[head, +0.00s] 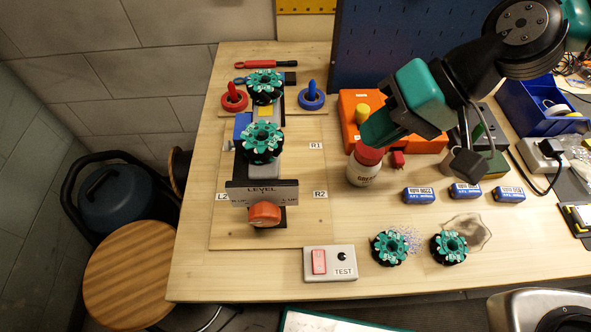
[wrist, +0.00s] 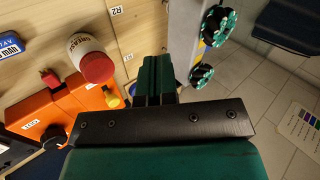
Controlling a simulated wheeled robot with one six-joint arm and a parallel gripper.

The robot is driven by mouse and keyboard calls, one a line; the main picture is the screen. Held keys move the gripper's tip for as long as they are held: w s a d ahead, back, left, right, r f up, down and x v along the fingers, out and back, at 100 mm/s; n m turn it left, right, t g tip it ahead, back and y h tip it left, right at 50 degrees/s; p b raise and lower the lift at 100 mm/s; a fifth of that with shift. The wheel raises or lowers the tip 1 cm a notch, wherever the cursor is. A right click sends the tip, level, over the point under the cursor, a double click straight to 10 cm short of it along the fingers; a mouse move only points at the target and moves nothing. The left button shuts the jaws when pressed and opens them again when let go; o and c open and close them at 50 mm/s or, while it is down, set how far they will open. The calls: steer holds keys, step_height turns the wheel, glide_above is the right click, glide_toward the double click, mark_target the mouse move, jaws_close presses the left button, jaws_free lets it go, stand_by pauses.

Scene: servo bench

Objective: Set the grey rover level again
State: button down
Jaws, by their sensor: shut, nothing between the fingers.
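The grey rover (head: 276,112) is on the wooden board at the left of the bench. Two teal-and-black wheels (head: 262,142) (head: 265,85) sit along it, their hub faces toward the head camera. They also show in the wrist view (wrist: 218,25) (wrist: 200,75). A grey plate marked LEVEL (head: 262,192) with an orange-red knob (head: 264,213) stands at its near end. Two more such wheels (head: 389,247) (head: 449,247) lie on the bench at the front right. My gripper (head: 372,133) is shut and empty, right of the rover, above the bench. Its closed fingers show in the wrist view (wrist: 157,80). The rover's exact tilt is hard to tell.
A white grease jar with a red lid (head: 364,165) and an orange case (head: 352,112) are close to my gripper. Several blue batteries (head: 464,192) lie to the right. A TEST box (head: 330,263) is at the front. Red (head: 234,98) and blue (head: 311,98) ring-based items flank the rover.

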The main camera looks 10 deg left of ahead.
steer(key=a+f, duration=0.3)
steer(key=f, duration=0.1)
steer(key=a+f+m+y+p, duration=0.1)
steer(key=a+f, duration=0.3)
steer(key=a+f+m, duration=0.1)
steer(key=a+f, duration=0.3)
steer(key=shift+s+f+y, duration=0.2)
steer(key=shift+f+y, duration=0.1)
steer(key=shift+f, duration=0.05)
